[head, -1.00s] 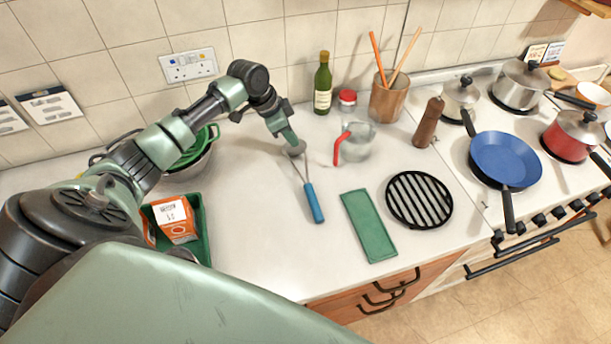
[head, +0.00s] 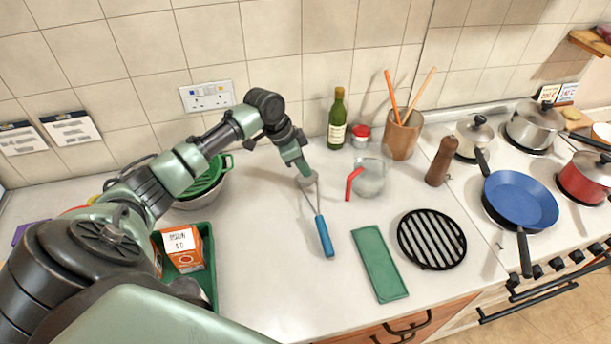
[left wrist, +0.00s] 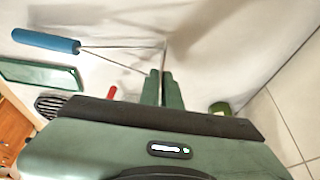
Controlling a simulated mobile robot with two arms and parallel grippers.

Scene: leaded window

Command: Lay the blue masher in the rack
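The blue masher (head: 324,237) has a blue handle pointing to the front of the counter, two thin metal wires and a metal head at the back. My left gripper (head: 305,176) is at that head. In the left wrist view the gripper (left wrist: 163,74) has its fingers close together, with the thin metal head edge-on between them. The blue handle (left wrist: 47,41) hangs free of the fingers at upper left there. I cannot tell whether the masher is clear of the counter. I cannot make out a rack for certain. My right gripper is not in view.
Right of the masher are a clear jug with a red handle (head: 354,183), a green mat (head: 380,264) and a black round grill (head: 432,239). A bottle (head: 337,119) stands behind. A green tray (head: 207,247) with orange boxes and a bowl with a green colander (head: 211,177) are left.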

